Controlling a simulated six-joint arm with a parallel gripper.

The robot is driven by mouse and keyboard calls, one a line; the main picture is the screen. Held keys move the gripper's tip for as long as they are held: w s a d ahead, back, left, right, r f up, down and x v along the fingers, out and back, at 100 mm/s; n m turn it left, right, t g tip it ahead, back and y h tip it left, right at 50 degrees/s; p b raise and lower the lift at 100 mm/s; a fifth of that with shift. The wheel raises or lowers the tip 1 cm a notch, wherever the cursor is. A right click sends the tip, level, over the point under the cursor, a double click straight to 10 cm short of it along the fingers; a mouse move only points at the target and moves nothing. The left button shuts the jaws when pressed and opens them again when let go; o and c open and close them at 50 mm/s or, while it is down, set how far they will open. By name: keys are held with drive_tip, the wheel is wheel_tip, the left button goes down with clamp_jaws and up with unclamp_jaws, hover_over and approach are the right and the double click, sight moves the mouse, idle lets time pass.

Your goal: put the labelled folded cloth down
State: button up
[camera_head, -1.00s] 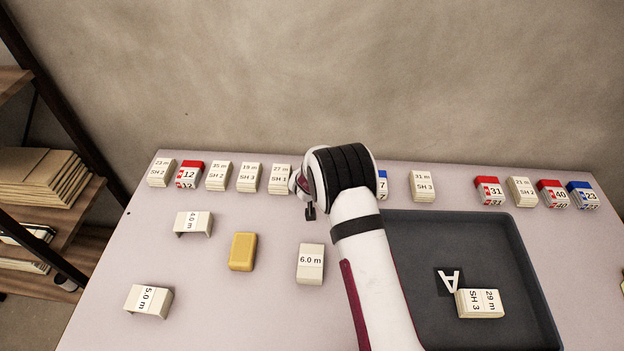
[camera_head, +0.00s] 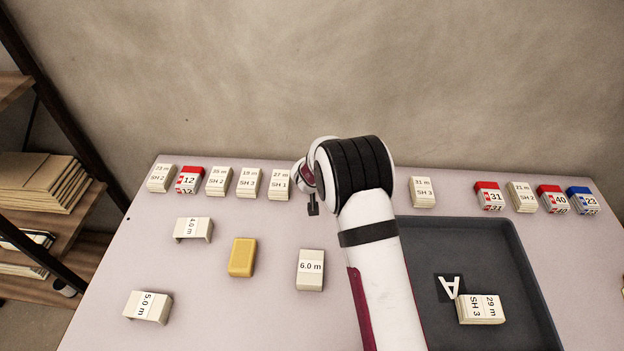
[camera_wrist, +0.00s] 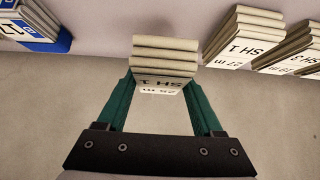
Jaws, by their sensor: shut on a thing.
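In the wrist view, my gripper (camera_wrist: 160,88) has its two green fingers on either side of a cream folded cloth (camera_wrist: 166,66). It is shut on that cloth. The cloth's label reads SH 1 and a length in metres, upside down, with the number hard to read. The cloth is in the gap of the back row, beside the 27 m SH 1 cloth (camera_wrist: 246,38) and apart from it. I cannot tell whether it touches the table. In the head view my arm hides the held cloth and the fingertips.
The 27 m SH 1 cloth (camera_head: 279,184) stands left of my wrist. A blue-and-white block (camera_wrist: 40,30) is on the other side. A dark tray (camera_head: 508,262) holds a 29 m SH 3 cloth (camera_head: 480,309). A yellow block (camera_head: 242,257) and a 6.0 m block (camera_head: 310,270) lie in front.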

drive_tip(key=s+d+r, duration=0.3)
drive_tip(key=s+d, duration=0.1)
drive_tip(key=d, duration=0.8)
drive_tip(key=s+d+r+m, duration=0.1)
drive_tip(key=s+d+r, duration=0.2)
drive_tip(key=d, duration=0.8)
drive_tip(key=s+d+r, duration=0.3)
drive_tip(key=s+d, duration=0.1)
drive_tip(key=d, duration=0.8)
drive_tip(key=s+d+f+n, duration=0.1)
drive_tip(key=s+d, duration=0.2)
drive_tip(key=s, duration=0.6)
drive_tip(key=s+d+f, duration=0.1)
drive_tip(key=s+d, duration=0.2)
drive_tip(key=s, duration=0.7)
approach(452, 249)
drive_tip(key=w, duration=0.3)
drive_tip(key=shift+w+r, duration=0.2)
drive_tip(key=shift+w, duration=0.05)
wheel_tip(452, 249, down, 4)
drive_tip(key=shift+w+f, duration=0.1)
drive_tip(key=shift+w, duration=0.05)
